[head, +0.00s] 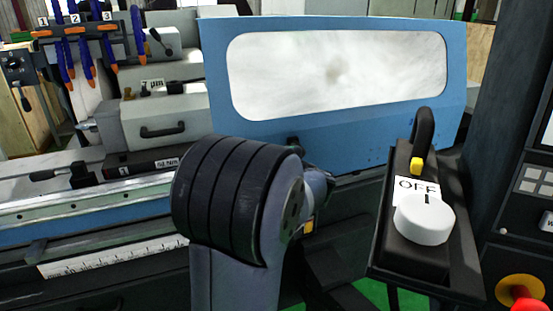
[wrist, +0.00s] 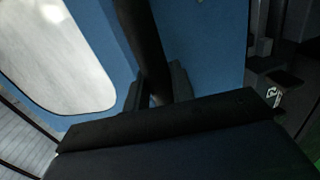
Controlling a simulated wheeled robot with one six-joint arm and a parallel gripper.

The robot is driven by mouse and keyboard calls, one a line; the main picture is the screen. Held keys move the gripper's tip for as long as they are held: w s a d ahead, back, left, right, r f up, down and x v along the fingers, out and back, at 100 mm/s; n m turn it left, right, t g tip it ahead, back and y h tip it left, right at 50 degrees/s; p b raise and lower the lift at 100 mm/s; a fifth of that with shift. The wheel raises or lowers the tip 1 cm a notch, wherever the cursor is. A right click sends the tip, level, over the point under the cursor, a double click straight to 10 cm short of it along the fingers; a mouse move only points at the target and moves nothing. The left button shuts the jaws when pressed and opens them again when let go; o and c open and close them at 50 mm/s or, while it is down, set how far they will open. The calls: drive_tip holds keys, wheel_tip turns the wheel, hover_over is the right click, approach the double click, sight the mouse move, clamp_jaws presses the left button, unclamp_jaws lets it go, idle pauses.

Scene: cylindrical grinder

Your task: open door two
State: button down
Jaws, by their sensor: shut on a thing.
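Door two is likely the blue panel (head: 370,135) with a long pale window, standing across the machine in the head view. Its blue face (wrist: 205,45) and window fill much of the wrist view. A black bar handle (wrist: 145,45) stands off the blue face in the wrist view. My gripper (wrist: 165,122) is shut on this handle, which runs down behind the gripper's dark body. In the head view my arm covers the handle and most of my gripper. A small light mark, perhaps a "2", shows on a dark part (wrist: 272,95) right of the door.
A black control box with a white OFF knob (head: 423,220) stands close on the right of my arm. A red button (head: 523,292) is at the lower right corner. Blue hoses numbered 1 to 3 (head: 75,45) and a grey headstock (head: 160,120) are on the left.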

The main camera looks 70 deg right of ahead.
drive_tip(key=c, duration=1.3)
unclamp_jaws()
drive_tip(key=shift+o, duration=0.2)
drive_tip(key=v, duration=1)
drive_tip(key=shift+s+a, duration=0.15)
drive_tip(key=shift+a, duration=0.15)
drive_tip(key=shift+r, duration=0.1)
